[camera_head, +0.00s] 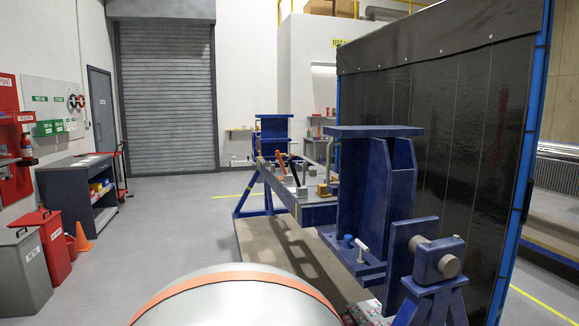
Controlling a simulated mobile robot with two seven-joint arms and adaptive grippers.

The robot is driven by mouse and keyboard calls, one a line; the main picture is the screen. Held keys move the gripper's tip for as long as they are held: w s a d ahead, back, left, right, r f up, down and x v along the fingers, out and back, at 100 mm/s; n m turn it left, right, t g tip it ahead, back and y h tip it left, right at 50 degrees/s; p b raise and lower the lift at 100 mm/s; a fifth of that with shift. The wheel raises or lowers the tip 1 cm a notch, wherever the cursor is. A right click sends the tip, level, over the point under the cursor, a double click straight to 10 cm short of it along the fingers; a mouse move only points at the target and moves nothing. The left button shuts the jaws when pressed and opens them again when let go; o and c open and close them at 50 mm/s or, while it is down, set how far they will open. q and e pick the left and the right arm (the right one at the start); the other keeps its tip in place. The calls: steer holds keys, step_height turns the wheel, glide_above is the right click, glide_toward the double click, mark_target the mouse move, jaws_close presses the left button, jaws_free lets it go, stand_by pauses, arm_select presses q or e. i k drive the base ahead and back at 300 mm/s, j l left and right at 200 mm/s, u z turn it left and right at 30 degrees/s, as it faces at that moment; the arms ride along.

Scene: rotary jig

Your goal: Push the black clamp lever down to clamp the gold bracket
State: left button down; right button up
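The blue rotary jig (375,195) stands on the right half of the head view, with a grey fixture beam (318,214) running away from me. A black lever (294,170) stands up at a tilt from the beam. It is small here, and I cannot tell whether its clamp touches anything. A small gold piece (322,189), which looks like the gold bracket, sits on the beam to the right of the lever. The near blue upright partly covers that end of the beam. Neither of my grippers is in view.
An orange lever (282,163) stands beside the black one. A black curtain screen (440,110) closes off the right. A dark cabinet (75,195), a red bin (48,245) and an orange cone (82,237) stand at left. The floor (165,225) between is clear.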

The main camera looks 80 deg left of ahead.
mark_target(291, 160)
steer(key=k+j, duration=0.1)
steer(key=j, duration=0.3)
steer(key=k+j, duration=0.1)
steer(key=j, duration=0.3)
steer(key=k+j, duration=0.15)
steer(key=j, duration=0.25)
steer(key=k+j, duration=0.1)
steer(key=j, duration=0.3)
steer(key=k+j, duration=0.1)
steer(key=j, duration=0.3)
steer(key=k+j, duration=0.1)
steer(key=j, duration=0.3)
steer(key=k+j, duration=0.1)
steer(key=j, duration=0.3)
